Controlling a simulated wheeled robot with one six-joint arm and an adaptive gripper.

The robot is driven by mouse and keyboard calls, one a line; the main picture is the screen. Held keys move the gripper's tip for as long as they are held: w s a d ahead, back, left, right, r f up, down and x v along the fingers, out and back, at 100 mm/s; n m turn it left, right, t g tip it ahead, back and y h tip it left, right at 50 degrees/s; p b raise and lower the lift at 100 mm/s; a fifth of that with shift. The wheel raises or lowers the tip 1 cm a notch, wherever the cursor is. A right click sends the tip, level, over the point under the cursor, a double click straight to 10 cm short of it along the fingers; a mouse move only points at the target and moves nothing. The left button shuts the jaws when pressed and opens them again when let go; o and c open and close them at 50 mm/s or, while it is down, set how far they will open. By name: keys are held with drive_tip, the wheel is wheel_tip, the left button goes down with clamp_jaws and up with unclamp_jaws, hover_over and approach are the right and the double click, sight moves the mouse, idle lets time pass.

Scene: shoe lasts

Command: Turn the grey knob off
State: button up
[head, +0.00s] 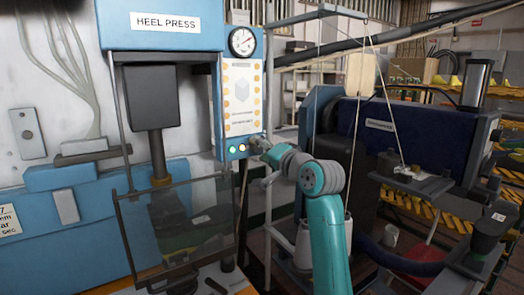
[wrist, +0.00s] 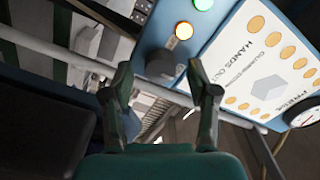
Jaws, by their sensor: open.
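The grey knob (wrist: 161,68) sits at the lower end of the blue control panel in the wrist view, beside the lit amber button. My gripper (wrist: 158,84) is open, with one finger on each side of the knob in the picture. The knob appears just beyond the fingertips; I cannot tell whether they touch it. In the head view my gripper (head: 264,148) is at the panel's lower right corner, where it hides most or all of the knob. The knob's setting is not clear.
The panel has a green light (wrist: 203,4), an amber light (wrist: 184,30) and a pressure gauge (head: 242,41). A pale pipe (wrist: 60,52) runs close by the gripper. The heel press (head: 164,24) with its clear guard (head: 180,225) stands to the left.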

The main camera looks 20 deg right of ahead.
clamp_jaws()
drive_tip(key=shift+n, duration=0.3)
drive_tip(key=n, duration=0.3)
drive_tip(key=shift+n, duration=0.3)
drive_tip(key=n, duration=0.4)
drive_tip(key=shift+n, duration=0.3)
drive_tip(key=n, duration=0.4)
drive_tip(key=shift+n, duration=2.5)
